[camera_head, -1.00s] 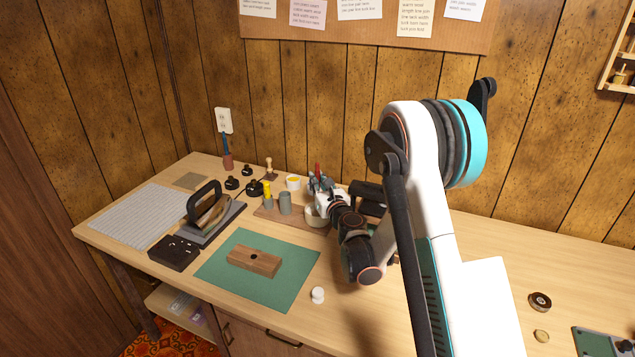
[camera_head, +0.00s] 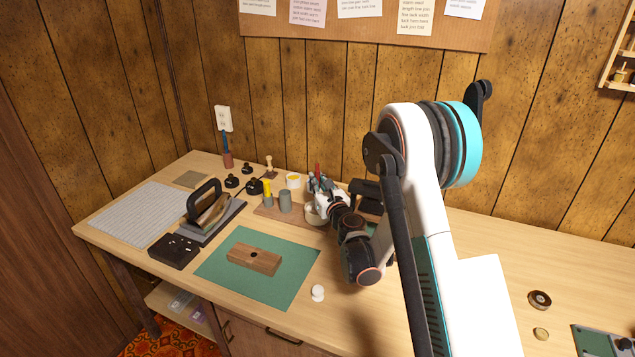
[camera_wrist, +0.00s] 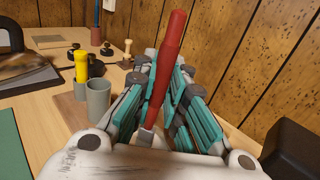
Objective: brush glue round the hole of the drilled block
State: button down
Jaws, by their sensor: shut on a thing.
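The drilled block (camera_head: 253,259) is a brown wooden block with a dark round hole in its top. It lies flat on the green mat (camera_head: 290,292), with nothing over it. My gripper (camera_head: 318,186) is behind and to the right of the block, over the back of the table. It is shut on a red-handled tool (camera_wrist: 168,62), likely the brush, which stands nearly upright between the fingers. Its lower end is hidden. A pale round bowl (camera_head: 313,216) sits just below the gripper, partly covered by it; its contents cannot be told.
A clothes iron (camera_head: 205,208) and a dark box (camera_head: 174,251) are left of the mat. A small white piece (camera_head: 318,292) lies by the mat's right edge.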

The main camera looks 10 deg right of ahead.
aim_at(317, 164)
dwell(0.9)
jog(key=shift+r+p, duration=1.8)
jog(key=shift+r, duration=1.7)
jog(key=shift+f, duration=0.1)
